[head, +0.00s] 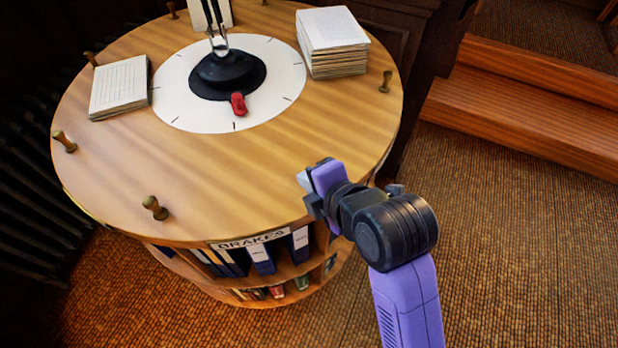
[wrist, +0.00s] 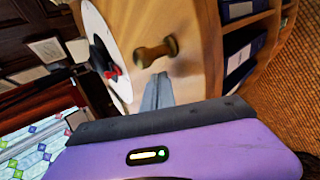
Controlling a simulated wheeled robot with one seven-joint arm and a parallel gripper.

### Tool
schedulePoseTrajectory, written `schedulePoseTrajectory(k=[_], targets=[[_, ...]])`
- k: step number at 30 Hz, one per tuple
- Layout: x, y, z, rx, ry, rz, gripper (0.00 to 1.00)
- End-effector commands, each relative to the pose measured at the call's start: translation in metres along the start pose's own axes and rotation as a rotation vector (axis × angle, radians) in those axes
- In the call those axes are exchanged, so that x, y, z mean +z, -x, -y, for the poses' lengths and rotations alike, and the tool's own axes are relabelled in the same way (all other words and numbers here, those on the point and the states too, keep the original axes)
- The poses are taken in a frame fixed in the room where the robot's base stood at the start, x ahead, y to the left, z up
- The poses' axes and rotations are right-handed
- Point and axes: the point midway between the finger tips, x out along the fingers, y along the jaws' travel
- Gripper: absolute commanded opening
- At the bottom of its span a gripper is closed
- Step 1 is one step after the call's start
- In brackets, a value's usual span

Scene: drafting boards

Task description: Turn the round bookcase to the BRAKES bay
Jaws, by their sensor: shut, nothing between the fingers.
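The round bookcase (head: 245,175) has a wooden top with several turned pegs around its edge, such as a front-left peg (head: 155,208). A label reading BRAKES (head: 251,239) is on its near side, above blue binders. A red pointer (head: 238,104) lies on the white dial (head: 190,109) in the middle of the top, pointing toward the near side. My gripper (head: 304,181) is at the near right rim, with its fingers shut and empty. In the wrist view, a wooden peg (wrist: 155,52) stands just beyond the fingertips (wrist: 157,82). That peg is hidden behind my gripper in the head view.
A paper stack (head: 333,45) and a lower stack (head: 119,87) lie on the top. A black-based stand (head: 228,68) is at the dial's middle. Dark ribs (head: 30,190) line the left. A wooden step (head: 520,115) is at upper right. Floor at right is clear.

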Motion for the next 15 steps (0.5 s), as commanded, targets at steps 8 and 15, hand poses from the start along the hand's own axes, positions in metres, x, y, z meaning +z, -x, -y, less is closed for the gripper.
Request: schedulePoseTrajectory(k=[8,15], targets=[[0.000,-0.001,0.001,0.000,0.000,0.000,0.00],[0.012,-0.001,0.001,-0.001,0.004,-0.006,0.00]])
